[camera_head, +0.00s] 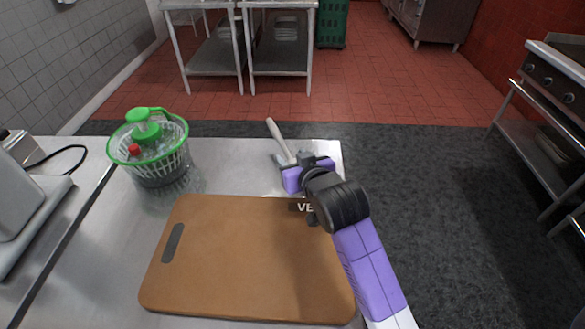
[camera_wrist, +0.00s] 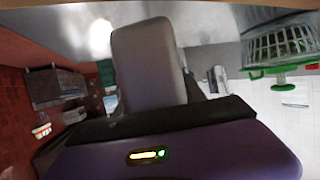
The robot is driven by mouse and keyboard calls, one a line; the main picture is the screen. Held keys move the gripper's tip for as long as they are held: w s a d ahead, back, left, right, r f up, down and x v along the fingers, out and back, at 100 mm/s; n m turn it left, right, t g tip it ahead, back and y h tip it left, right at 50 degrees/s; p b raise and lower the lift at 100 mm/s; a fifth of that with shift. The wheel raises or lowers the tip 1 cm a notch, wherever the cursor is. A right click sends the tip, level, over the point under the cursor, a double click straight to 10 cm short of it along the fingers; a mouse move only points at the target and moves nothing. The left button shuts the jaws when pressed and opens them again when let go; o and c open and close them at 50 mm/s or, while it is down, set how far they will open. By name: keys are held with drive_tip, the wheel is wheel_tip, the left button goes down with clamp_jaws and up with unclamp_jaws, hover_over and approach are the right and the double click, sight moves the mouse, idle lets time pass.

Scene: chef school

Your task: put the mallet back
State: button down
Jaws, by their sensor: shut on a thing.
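The mallet (camera_head: 280,138) shows in the head view at the far right corner of the steel counter, its pale handle tilted up and to the left. My gripper (camera_head: 297,166) is at its lower end and shut on it. The mallet's head is mostly hidden by my gripper. In the wrist view a large grey block, likely part of the mallet (camera_wrist: 147,65), rises close in front of the camera between the jaws. I cannot tell whether the mallet touches the counter.
A brown cutting board (camera_head: 245,255) lies on the counter (camera_head: 225,165) nearer me. A green-rimmed salad spinner (camera_head: 150,150) stands at the back left. A grey appliance (camera_head: 25,205) is at the left edge. Bare counter lies between spinner and mallet.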

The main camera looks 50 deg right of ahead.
drive_tip(key=shift+f, duration=0.4)
drive_tip(key=shift+f, duration=0.15)
drive_tip(key=c, duration=0.7)
unclamp_jaws()
drive_tip(key=shift+r, duration=0.35)
drive_tip(key=p+v, duration=0.2)
drive_tip(key=v, duration=1)
drive_tip(key=shift+f, duration=0.2)
